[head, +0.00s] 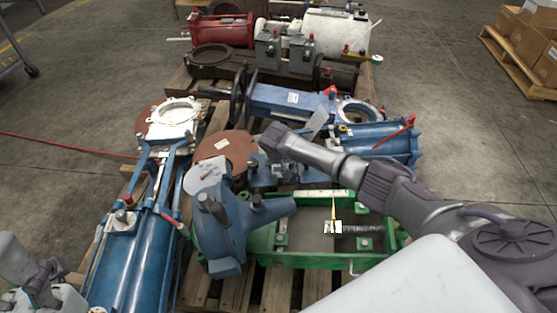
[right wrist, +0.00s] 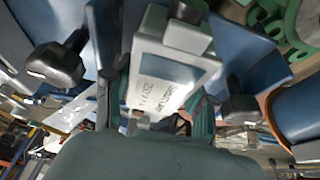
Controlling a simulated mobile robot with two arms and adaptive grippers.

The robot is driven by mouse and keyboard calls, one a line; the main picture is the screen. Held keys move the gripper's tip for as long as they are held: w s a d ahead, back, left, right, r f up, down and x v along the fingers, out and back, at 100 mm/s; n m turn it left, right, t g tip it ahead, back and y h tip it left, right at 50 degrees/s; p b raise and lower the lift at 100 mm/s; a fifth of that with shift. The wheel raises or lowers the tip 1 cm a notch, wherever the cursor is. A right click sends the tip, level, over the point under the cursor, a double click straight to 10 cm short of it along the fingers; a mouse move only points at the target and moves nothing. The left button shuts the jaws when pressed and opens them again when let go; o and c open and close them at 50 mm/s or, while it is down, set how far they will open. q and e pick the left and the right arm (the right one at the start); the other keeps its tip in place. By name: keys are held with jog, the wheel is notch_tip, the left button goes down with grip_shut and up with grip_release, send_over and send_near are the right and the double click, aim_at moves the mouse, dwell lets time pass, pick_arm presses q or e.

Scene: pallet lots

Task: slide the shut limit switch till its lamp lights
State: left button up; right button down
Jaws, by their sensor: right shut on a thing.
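A pale grey box with printed lettering, which looks like the shut limit switch (right wrist: 170,75), fills the middle of the right wrist view. My right gripper (right wrist: 155,108) is shut on it, with dark fingers either side of its lower part. In the head view my right arm (head: 345,165) reaches in from the right to the middle of the pallet, and its grip there is too small to make out. I cannot make out a lit lamp. My left gripper (head: 36,282) is at the lower left, away from the pallet goods, and its jaws are unclear.
A long blue cylinder valve (head: 130,255) lies at left, and a blue valve body (head: 225,235) stands beside a green frame (head: 300,261). Another blue cylinder (head: 385,138) lies behind my right arm. A farther pallet holds a red cylinder (head: 222,30).

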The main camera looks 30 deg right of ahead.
jog(key=shift+d+r, duration=0.1)
jog(key=shift+d, duration=0.05)
jog(key=shift+c, duration=2)
grip_release()
jog(key=shift+o, duration=0.2)
jog(key=shift+s, duration=0.15)
jog(key=v, duration=1.1)
jog(key=shift+s+a+r, duration=0.15)
jog(key=shift+a+r, duration=0.1)
jog(key=shift+r, duration=0.1)
